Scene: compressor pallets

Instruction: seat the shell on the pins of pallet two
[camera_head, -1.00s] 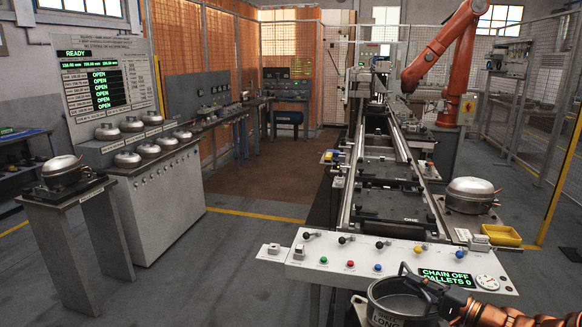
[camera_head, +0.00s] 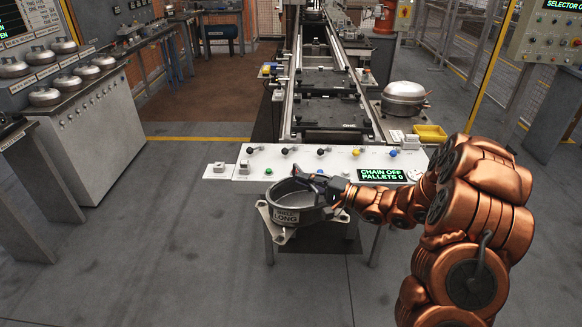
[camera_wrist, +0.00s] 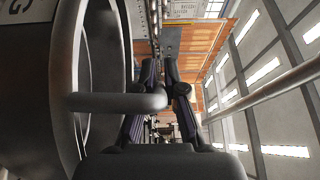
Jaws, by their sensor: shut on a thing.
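The shell (camera_head: 288,213) is an open grey metal bowl with mounting feet and a label reading "LONG". It hangs upright in front of the control panel in the head view. In the wrist view the shell's wall and rim (camera_wrist: 90,90) fill the left, and my gripper's fingers (camera_wrist: 160,100) close around a grey bar or handle. The pallet marked "ONE" (camera_head: 330,127) lies at the near end of the conveyor; another dark pallet (camera_head: 328,84) lies behind it. No marking shows on that one.
The control panel (camera_head: 225,172) with coloured buttons and a display reading "CHAIN OFF PALLETS 0" (camera_head: 383,175) stands between the shell and the conveyor. A closed silver compressor (camera_head: 404,98) and a yellow tray (camera_head: 430,133) stand right of the conveyor. Open floor lies front left.

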